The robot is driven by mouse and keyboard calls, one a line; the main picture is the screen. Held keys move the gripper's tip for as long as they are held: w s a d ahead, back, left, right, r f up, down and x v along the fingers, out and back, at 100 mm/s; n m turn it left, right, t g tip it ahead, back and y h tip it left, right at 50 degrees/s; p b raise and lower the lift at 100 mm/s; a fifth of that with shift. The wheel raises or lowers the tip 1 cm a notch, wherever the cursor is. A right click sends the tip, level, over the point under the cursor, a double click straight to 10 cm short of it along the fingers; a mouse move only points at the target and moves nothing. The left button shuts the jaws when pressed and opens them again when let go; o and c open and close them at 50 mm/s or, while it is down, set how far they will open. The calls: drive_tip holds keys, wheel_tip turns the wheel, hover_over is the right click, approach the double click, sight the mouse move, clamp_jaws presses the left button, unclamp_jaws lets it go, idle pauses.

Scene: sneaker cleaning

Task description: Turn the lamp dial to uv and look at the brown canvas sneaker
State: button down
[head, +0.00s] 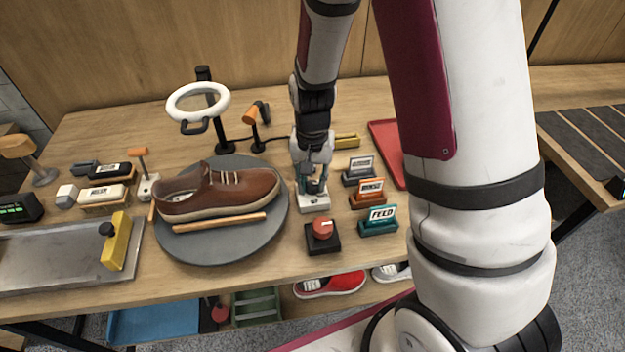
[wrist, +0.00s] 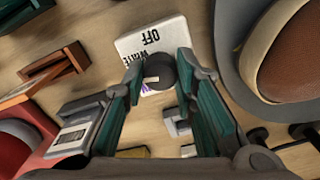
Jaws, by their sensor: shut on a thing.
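The lamp dial is a white box (head: 313,204) with a black knob, right of the round grey turntable. In the wrist view the box (wrist: 140,40) reads OFF and WHITE, with a purple mark partly hidden by the knob. My gripper (head: 316,182) is shut on the knob (wrist: 161,70), one teal finger on each side. The knob's pale pointer faces left in the wrist view, near the purple mark; its exact setting is unclear. The brown sneaker (head: 222,192) sits on the turntable (head: 240,247); part of it also shows in the wrist view (wrist: 297,55).
A white ring lamp (head: 172,107) stands behind the sneaker; I see no violet glow. A wooden stick (head: 220,222) lies before the sneaker. A red knob (head: 323,229) and several card holders, one reading FEED (head: 378,222), stand close to my gripper. A metal tray (head: 60,258) is at left.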

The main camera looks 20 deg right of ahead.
sight(312, 183)
drive_tip(key=n, duration=0.4)
drive_tip(key=shift+n, duration=2.2)
drive_tip(key=c, duration=1.3)
unclamp_jaws()
drive_tip(key=shift+r, duration=0.15)
wheel_tip(312, 183, up, 12)
